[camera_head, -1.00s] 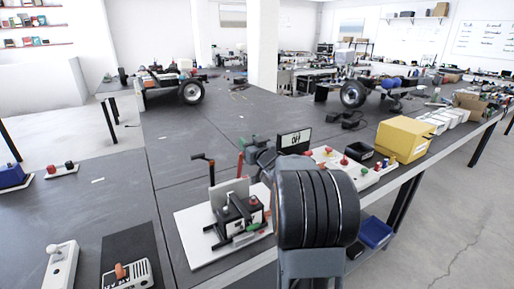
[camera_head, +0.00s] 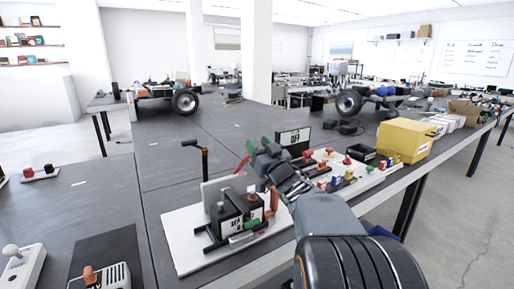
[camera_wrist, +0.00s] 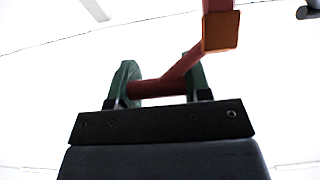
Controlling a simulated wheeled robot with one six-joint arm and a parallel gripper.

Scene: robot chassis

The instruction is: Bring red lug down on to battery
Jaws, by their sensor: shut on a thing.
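The red lug (camera_head: 243,163) is held up in the air, tilted, at the left side of my gripper (camera_head: 270,144). In the wrist view my gripper (camera_wrist: 162,78) has its two green fingers on either side of the red bar of the lug (camera_wrist: 155,88), shut on it. An orange-brown end of the lug rises at upper right there. The battery (camera_head: 231,226) is a dark box with a label, standing in a black frame on a white board (camera_head: 185,240). A red terminal cap shows on its top. The lug is above the battery and apart from it.
A black post with a handle (camera_head: 204,160) and a grey upright plate (camera_head: 222,188) stand beside the battery. An OFF sign (camera_head: 294,138), a board of small coloured parts (camera_head: 350,180) and a yellow box (camera_head: 405,140) are to the right.

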